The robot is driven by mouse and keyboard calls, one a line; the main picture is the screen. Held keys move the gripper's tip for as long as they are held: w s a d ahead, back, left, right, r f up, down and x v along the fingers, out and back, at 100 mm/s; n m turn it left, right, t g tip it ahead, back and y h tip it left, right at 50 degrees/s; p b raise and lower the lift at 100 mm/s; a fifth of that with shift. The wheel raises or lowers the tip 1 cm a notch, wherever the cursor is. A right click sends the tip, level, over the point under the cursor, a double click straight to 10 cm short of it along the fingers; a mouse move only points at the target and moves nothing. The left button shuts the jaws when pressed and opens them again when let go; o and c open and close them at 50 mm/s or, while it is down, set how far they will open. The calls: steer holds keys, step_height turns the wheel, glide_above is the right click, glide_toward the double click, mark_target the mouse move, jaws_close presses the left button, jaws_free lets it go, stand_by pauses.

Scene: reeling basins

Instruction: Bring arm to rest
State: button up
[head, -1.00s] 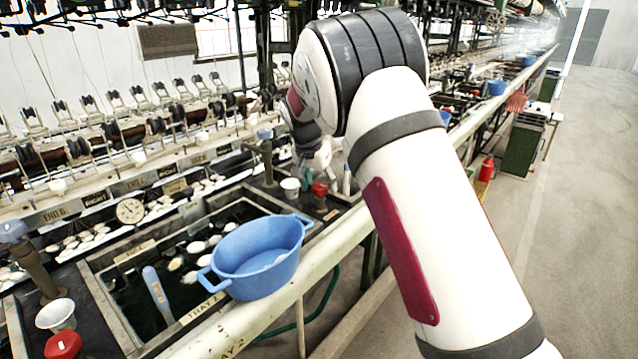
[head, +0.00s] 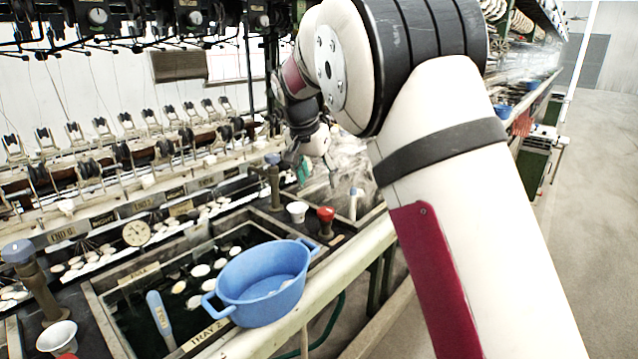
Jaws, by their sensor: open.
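My arm rises from the lower right and bends at the top centre. Its far end hangs behind the elbow, with my gripper (head: 318,172) small and partly visible above the basins' far side. The gripper appears empty, and its fingers are hard to make out at this size. It is behind and above the blue tub (head: 262,285), well apart from it. The blue tub sits upright on the front rim of the basin marked TRAY 2 and has a little pale content inside.
The dark basin (head: 140,318) holds floating white cocoons and a blue-handled tool (head: 160,318). A red knob (head: 326,214) and white cup (head: 297,210) stand near my gripper. Reeling machinery lines the back. The aisle floor (head: 600,180) at right is clear.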

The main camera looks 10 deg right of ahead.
steer(key=s+d+r+n+y+p, duration=0.15)
steer(key=s+r, duration=0.35)
steer(key=s, duration=0.7)
steer(key=s+d+r+n+y+p, duration=0.1)
steer(key=s+d+r+n+p, duration=0.2)
steer(key=s, duration=0.8)
steer(key=s+r+n+y+p, duration=0.1)
steer(key=s+r+p, duration=0.35)
steer(key=s, duration=0.75)
steer(key=s+f+n, duration=0.1)
steer(key=s+n, duration=0.1)
steer(key=s, duration=1.2)
steer(key=shift+a+f+t+p, duration=0.3)
steer(key=shift+a+f+p, duration=0.05)
